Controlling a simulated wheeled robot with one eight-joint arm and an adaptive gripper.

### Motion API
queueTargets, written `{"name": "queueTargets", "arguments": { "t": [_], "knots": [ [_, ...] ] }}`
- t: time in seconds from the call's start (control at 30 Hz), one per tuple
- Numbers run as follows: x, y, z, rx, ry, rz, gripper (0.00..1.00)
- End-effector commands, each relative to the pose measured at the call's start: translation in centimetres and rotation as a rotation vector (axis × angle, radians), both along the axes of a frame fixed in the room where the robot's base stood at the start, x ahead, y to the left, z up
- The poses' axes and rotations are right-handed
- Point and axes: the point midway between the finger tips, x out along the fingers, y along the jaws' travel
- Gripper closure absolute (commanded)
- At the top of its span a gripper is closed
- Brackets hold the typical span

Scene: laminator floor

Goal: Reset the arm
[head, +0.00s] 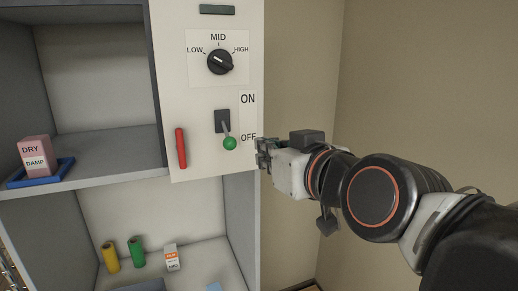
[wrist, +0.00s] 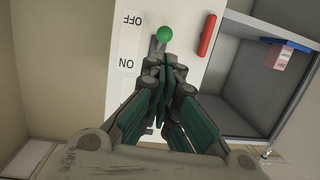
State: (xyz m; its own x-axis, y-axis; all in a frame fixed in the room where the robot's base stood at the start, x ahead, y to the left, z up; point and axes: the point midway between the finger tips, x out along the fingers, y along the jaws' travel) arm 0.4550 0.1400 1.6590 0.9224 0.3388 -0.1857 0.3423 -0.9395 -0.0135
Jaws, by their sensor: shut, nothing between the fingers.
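My gripper (head: 263,154) is shut and empty, just right of the white control panel (head: 172,103) in the head view, level with the OFF label. My arm reaches in from the right. In the wrist view the shut fingers (wrist: 165,72) point toward the panel, which appears upside down, and cover part of the lever. The lever with a green ball (head: 230,143) points down beside OFF in the head view. The green ball also shows in the wrist view (wrist: 166,34), just beyond the fingertips. I cannot tell whether the fingers touch the lever.
A red handle (head: 181,148) and a LOW/MID/HIGH dial (head: 219,62) are on the panel. A pink DRY/DAMP block (head: 35,151) stands in a blue tray (head: 62,174) on the left shelf. Yellow (head: 110,257) and green (head: 136,250) rolls and a small box (head: 171,257) stand below.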

Motion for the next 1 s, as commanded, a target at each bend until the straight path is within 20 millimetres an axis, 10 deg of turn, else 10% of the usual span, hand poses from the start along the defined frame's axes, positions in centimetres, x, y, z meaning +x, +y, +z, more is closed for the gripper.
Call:
{"name": "queueTargets", "arguments": {
  "t": [0.63,0.77,1.0],
  "knots": [
    [-0.9,-0.5,-1.0,-0.003,0.01,-0.002,1.0],
    [-0.9,-1.1,-5.6,-0.019,0.06,-0.009,1.0],
    [-1.6,-3.7,-19.2,-0.063,0.235,-0.053,1.0]
  ]
}}
